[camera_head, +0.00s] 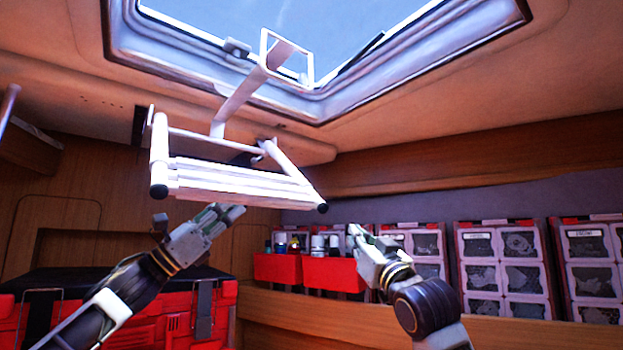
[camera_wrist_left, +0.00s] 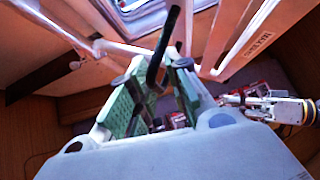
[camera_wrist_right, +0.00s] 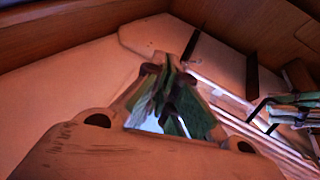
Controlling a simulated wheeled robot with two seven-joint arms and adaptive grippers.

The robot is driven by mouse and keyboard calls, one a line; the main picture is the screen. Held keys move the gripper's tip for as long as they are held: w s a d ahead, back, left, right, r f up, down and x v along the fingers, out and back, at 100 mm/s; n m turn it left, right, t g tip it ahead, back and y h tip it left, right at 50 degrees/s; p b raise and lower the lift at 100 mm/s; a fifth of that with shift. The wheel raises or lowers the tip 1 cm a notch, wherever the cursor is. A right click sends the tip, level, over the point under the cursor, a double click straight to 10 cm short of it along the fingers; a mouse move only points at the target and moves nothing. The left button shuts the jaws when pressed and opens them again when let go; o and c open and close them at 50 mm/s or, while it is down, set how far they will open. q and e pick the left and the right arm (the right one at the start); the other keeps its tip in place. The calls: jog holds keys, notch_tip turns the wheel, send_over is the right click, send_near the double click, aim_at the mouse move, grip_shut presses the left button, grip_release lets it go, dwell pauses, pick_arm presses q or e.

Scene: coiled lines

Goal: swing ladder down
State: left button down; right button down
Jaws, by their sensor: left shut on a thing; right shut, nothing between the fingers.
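The white ladder (camera_head: 232,180) hangs folded and tilted under the roof hatch, with black caps on its lower ends. White rails, apparently the ladder's, also show in the left wrist view (camera_wrist_left: 245,38). My left gripper (camera_head: 236,211) is just below the ladder's lower edge, shut on a dark bar (camera_wrist_left: 172,35) that rises between its green finger pads. The bar looks like part of the ladder, but its join is not clear. My right gripper (camera_head: 354,236) is shut and empty, below and right of the ladder, apart from it. Its closed fingers show in the right wrist view (camera_wrist_right: 170,70).
The open hatch frame (camera_head: 350,105) is overhead. A red case (camera_head: 150,318) stands at lower left. Red bins (camera_head: 335,274) with bottles sit on a wooden shelf (camera_head: 270,306) behind my grippers. Several drawer units (camera_head: 503,265) line the right. Air right of the ladder is clear.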

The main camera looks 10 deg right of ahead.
pick_arm(q)
jog(key=shift+s+a+r, duration=0.1)
jog(key=shift+a+r, duration=0.1)
jog(key=shift+r, duration=0.15)
pick_arm(e)
jog(key=s+a+r+n+y, duration=0.2)
jog(key=s+r+y, duration=0.1)
jog(key=s+r, duration=0.2)
jog(key=s+a+r+n+y, duration=0.2)
jog(key=s+a+r+y, duration=0.1)
jog(key=s, duration=0.5)
jog(key=shift+a+r, duration=0.15)
jog(key=shift+r, duration=0.7)
jog(key=shift+w+r, duration=0.1)
jog(key=shift+w+a+r, duration=0.55)
jog(key=shift+w+a, duration=0.2)
jog(key=shift+w, duration=0.9)
jog(key=shift+w+a+r, duration=0.6)
jog(key=shift+w+a, duration=0.1)
jog(key=shift+w, duration=0.95)
jog(key=shift+w+a+r, duration=0.55)
jog(key=shift+w+a, duration=0.2)
jog(key=shift+w, duration=0.9)
